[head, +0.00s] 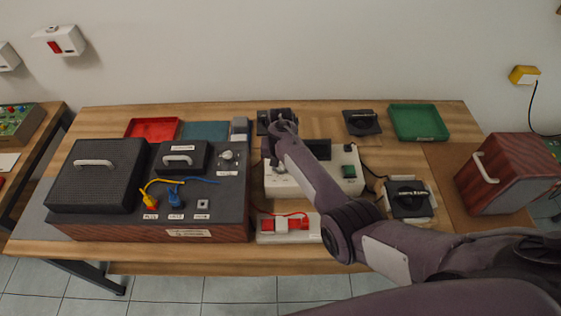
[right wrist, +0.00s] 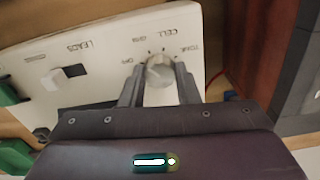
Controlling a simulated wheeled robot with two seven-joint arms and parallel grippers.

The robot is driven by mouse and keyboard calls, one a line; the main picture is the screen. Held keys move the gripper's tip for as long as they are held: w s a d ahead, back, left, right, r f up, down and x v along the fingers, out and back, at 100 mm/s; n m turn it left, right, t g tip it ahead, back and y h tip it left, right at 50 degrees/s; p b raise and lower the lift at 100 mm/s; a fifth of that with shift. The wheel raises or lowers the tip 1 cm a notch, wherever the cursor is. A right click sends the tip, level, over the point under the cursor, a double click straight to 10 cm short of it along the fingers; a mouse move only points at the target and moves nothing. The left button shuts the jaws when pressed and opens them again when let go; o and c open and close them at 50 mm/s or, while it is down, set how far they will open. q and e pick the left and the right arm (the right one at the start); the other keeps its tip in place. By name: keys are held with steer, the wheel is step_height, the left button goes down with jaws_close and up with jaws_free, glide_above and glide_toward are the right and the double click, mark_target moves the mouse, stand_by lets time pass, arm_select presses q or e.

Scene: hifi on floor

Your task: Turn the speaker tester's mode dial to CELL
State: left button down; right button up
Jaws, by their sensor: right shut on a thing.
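The speaker tester (head: 346,187) is a pale box in the middle of the bench, partly covered by my right arm in the head view. In the right wrist view its white panel (right wrist: 95,55) shows a round grey mode dial (right wrist: 159,72), with OFF, a small unclear label, CELL and TONE printed around it. My right gripper (right wrist: 160,85) has one dark finger on each side of the dial and is shut on it. I cannot tell for certain which mark the dial points to. In the head view the dial and fingertips are hidden. My left gripper is out of view.
A black speaker part (head: 408,198) and a wooden speaker (head: 507,174) are right. Red (head: 152,128) and green (head: 418,122) trays lie behind.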

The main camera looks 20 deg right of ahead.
steer(key=m+p, duration=0.1)
steer(key=m, duration=0.4)
steer(key=shift+m, duration=0.3)
steer(key=m, duration=0.2)
steer(key=shift+m, duration=2.2)
steer(key=o, duration=1)
